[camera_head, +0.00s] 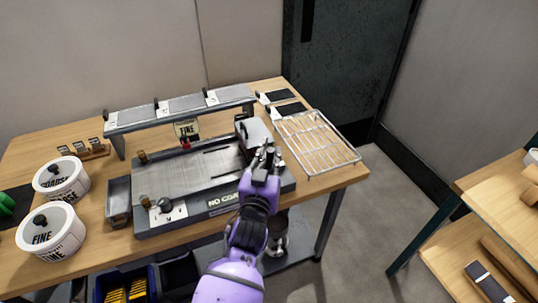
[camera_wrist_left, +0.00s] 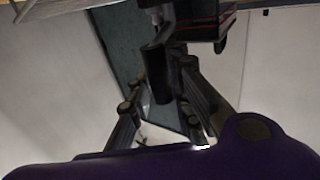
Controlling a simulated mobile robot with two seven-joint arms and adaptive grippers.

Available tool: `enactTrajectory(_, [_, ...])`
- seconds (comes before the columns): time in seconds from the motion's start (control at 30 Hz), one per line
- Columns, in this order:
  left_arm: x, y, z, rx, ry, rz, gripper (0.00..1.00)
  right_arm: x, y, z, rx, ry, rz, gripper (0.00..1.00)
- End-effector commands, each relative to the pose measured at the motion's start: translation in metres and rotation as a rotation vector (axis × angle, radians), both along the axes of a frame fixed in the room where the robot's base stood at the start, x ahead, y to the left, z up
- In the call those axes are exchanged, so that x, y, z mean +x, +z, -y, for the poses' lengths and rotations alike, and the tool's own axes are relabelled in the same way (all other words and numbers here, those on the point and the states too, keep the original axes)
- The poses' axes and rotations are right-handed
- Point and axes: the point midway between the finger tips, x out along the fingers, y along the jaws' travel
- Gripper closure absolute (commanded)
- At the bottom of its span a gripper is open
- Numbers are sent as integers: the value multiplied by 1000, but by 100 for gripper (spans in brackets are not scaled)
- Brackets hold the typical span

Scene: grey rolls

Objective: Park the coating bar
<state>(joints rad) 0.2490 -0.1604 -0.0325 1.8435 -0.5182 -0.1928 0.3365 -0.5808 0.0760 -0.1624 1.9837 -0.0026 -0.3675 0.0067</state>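A coater with a flat grey bed (camera_head: 185,172) stands on the wooden table, with a dark front panel. A pale grey block (camera_head: 256,131) sits at the right end of the bed. I cannot single out the coating bar with certainty. My left gripper (camera_head: 265,158) is over the right end of the coater, just in front of the block, fingers pointing away from me. My right gripper is not in view.
A grey raised shelf (camera_head: 180,106) with white tags spans behind the bed. A wire rack (camera_head: 315,142) lies at the table's right end. COARSE (camera_head: 61,178) and FINE (camera_head: 50,232) tubs stand at left. A small tray (camera_head: 118,200) is beside the coater. Another wooden table (camera_head: 500,190) is at right.

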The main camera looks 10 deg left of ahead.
Motion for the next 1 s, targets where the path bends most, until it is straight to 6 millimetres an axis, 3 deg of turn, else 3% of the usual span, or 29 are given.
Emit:
enactTrajectory(0.03, [-1, -9, 4, -7, -5, -18, 76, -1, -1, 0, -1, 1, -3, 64])
enactTrajectory(0.13, [-1, -9, 4, -5, -4, -18, 64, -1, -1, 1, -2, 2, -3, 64])
enactTrajectory(0.63, [-1, -6, 1, 3, -1, -14, 64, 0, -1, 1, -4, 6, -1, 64])
enactTrajectory(0.77, [0, 9, 1, 4, -2, -8, 64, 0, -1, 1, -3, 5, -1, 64])
enactTrajectory(1.0, [0, 58, 2, 3, -3, -3, 64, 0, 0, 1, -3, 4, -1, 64])
